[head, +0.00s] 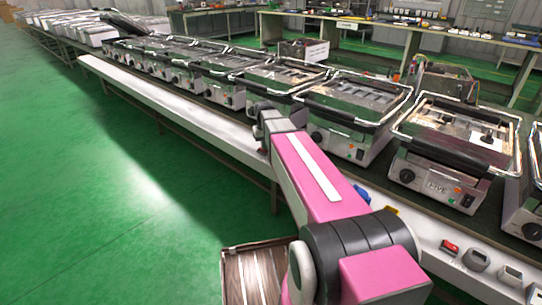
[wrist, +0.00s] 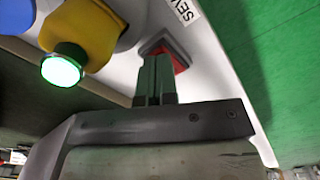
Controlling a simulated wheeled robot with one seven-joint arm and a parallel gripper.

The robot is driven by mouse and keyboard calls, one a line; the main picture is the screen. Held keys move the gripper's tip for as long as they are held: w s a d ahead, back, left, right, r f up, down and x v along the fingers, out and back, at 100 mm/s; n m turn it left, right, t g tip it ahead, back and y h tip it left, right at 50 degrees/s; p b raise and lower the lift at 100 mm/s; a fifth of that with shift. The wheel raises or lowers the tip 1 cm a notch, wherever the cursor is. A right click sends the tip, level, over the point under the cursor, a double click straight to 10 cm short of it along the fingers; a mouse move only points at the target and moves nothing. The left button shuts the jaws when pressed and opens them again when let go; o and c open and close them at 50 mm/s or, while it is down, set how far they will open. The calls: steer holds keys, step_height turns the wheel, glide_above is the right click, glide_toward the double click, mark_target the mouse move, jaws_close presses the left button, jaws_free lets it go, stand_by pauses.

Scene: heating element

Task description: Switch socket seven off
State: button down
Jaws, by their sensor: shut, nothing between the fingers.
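In the wrist view a red rocker switch (wrist: 180,62) in a grey frame sits on the white rail (wrist: 215,60). A label beginning "SEV" (wrist: 185,8) is beside it, cut off by the picture edge. My gripper (wrist: 155,58) is shut and empty, its fingertips over the switch and covering part of it. I cannot tell whether they touch it, or which way the rocker is tilted. In the head view my pink arm hides my gripper and this switch.
Beside the fingers in the wrist view are a yellow housing (wrist: 85,30) with a lit pale green lamp (wrist: 62,66) and a blue part (wrist: 16,14). In the head view another red switch (head: 450,247) is on the rail, below a row of grills (head: 445,150).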

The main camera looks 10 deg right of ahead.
steer(key=shift+f, duration=0.2)
stand_by(0.3)
steer(key=shift+r, duration=3.5)
